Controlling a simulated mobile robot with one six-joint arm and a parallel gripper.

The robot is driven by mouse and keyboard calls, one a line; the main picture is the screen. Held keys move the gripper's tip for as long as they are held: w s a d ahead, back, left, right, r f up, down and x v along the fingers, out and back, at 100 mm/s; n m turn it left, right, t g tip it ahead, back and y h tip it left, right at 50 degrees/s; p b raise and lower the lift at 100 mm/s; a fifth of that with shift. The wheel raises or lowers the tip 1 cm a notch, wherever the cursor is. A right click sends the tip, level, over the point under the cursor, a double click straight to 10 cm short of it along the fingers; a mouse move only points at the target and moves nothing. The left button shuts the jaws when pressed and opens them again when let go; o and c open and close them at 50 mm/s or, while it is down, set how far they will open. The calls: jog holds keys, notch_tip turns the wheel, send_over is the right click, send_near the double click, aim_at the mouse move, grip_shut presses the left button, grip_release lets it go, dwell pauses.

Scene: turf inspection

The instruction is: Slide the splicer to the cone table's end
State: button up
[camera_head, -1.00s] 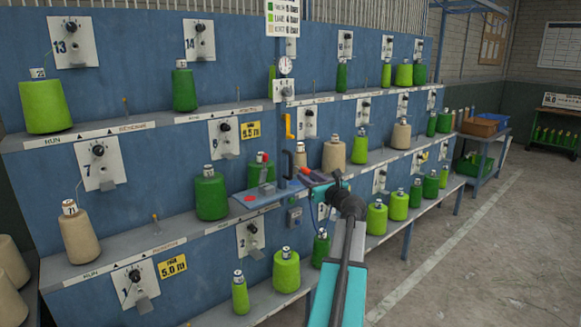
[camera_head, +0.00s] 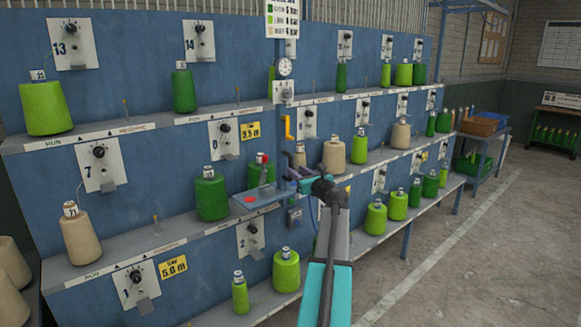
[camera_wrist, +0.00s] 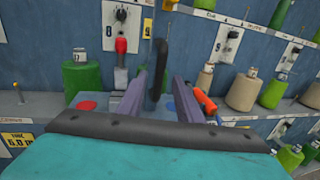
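The splicer is a blue carriage (camera_head: 262,199) on the front of the blue cone table (camera_head: 120,232), with a red disc and a red-topped upright part. Its plate (camera_wrist: 118,99) also shows in the wrist view. A black upright handle (camera_wrist: 158,72) stands at its right side. My gripper (camera_wrist: 160,84) is open, with its two purple fingers on either side of the handle; contact cannot be told. In the head view my gripper (camera_head: 293,181) is at the carriage's right end and hides most of the handle.
Green and beige cones (camera_head: 212,195) stand on the table's shelves. A yellow handle (camera_head: 288,127) hangs above the carriage. An orange-red part (camera_wrist: 205,101) lies right of my fingers. Crates (camera_head: 478,126) stand beyond the table's right end. The floor (camera_head: 480,255) at right is clear.

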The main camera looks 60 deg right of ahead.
aim_at(291, 166)
jog(key=shift+p+x, duration=0.5)
jog(key=shift+x, duration=2.5)
grip_shut()
